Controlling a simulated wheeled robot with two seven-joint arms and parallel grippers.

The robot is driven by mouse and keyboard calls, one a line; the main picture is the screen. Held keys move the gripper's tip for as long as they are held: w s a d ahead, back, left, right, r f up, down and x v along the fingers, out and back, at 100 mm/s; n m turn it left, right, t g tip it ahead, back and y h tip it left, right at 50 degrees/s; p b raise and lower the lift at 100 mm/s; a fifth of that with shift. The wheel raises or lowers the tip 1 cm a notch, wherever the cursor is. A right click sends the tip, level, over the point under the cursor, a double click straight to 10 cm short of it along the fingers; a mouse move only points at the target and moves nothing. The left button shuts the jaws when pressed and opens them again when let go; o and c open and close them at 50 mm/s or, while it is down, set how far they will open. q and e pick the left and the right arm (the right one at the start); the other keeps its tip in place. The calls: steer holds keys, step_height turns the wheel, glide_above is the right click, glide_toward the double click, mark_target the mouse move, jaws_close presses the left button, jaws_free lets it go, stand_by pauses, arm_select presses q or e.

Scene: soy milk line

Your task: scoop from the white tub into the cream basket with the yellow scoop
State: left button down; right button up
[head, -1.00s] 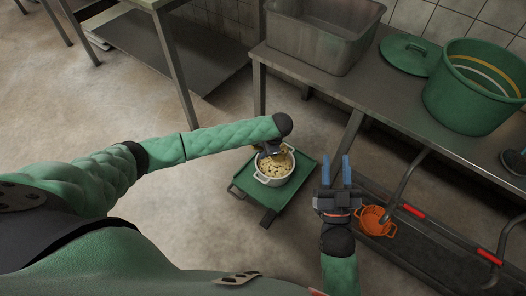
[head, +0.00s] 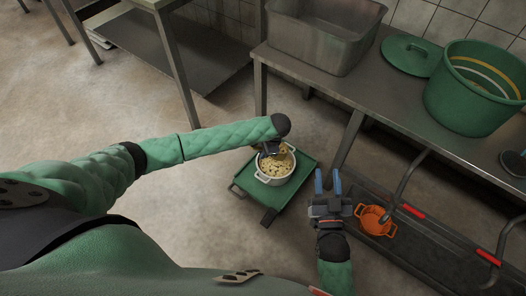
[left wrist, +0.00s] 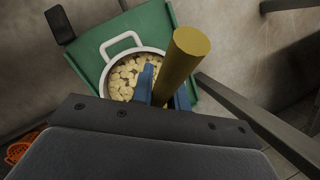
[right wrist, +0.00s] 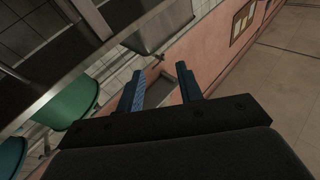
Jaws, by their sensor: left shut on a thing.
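The white tub (head: 264,178) has two handles and is full of pale yellowish pieces. It stands on a green stool (head: 291,186); the left wrist view shows the tub (left wrist: 106,59) too. My left gripper (head: 271,151) is over the tub. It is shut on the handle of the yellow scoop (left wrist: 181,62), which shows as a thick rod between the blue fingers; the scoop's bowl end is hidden. My right gripper (head: 328,182) is open and empty, right of the stool. I cannot make out a cream basket in any view.
An orange colander (head: 374,221) sits in a dark low trough (head: 420,243) on the right. A metal table (head: 385,98) above it holds a steel basin (head: 318,40), a green lid (head: 409,55) and a green bucket (head: 470,105). Floor left of the stool is clear.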

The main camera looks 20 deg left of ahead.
arm_select(q)
steer(key=s+a+t+h+p, duration=0.1)
steer(key=p, duration=0.1)
steer(key=shift+s+a+p, duration=0.1)
steer(key=shift+a+p, duration=0.1)
steer(key=shift+p, duration=0.15)
arm_select(e)
steer(key=s+f+g, duration=0.3)
steer(key=f, duration=0.6)
steer(key=s+f+g+h, duration=0.1)
steer(key=s+f+g, duration=0.3)
steer(key=f, duration=0.6)
steer(key=s+f+g+h, duration=0.1)
steer(key=s+f+g, duration=0.2)
steer(key=f, duration=0.7)
steer(key=shift+s+d+g, duration=0.3)
steer(key=shift+s+d, duration=0.05)
steer(key=shift+s, duration=0.25)
arm_select(q)
steer(key=shift+r, duration=0.1)
arm_select(e)
steer(key=shift+d+r, duration=0.15)
